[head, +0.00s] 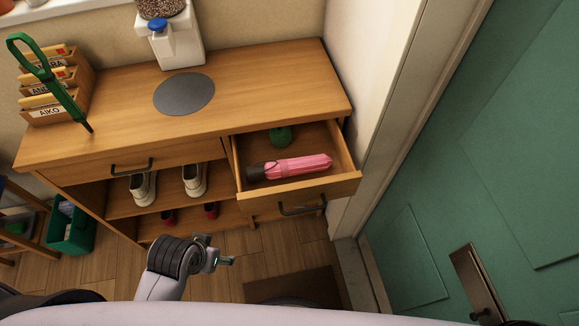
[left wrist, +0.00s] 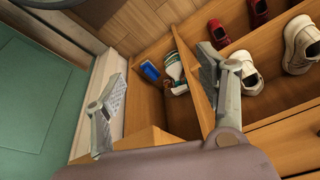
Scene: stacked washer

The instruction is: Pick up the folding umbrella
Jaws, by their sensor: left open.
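The pink folding umbrella (head: 303,165) with a dark handle end lies on its side in the open right-hand drawer (head: 300,190) of the wooden cabinet. A round dark green thing (head: 281,136) lies behind it in the drawer. My left gripper (head: 222,258) is in front of and below the drawer, apart from the umbrella. In the left wrist view my left gripper (left wrist: 160,100) has its fingers wide apart with nothing held between them. The umbrella does not show in that view. My right gripper is not in view.
The cabinet top (head: 260,95) holds a grey round mat (head: 184,94), a white dispenser (head: 176,40), a letter rack (head: 60,95) and a green long-handled thing (head: 62,92). Shoes (head: 195,180) stand on shelves below. A green door (head: 500,150) is at right.

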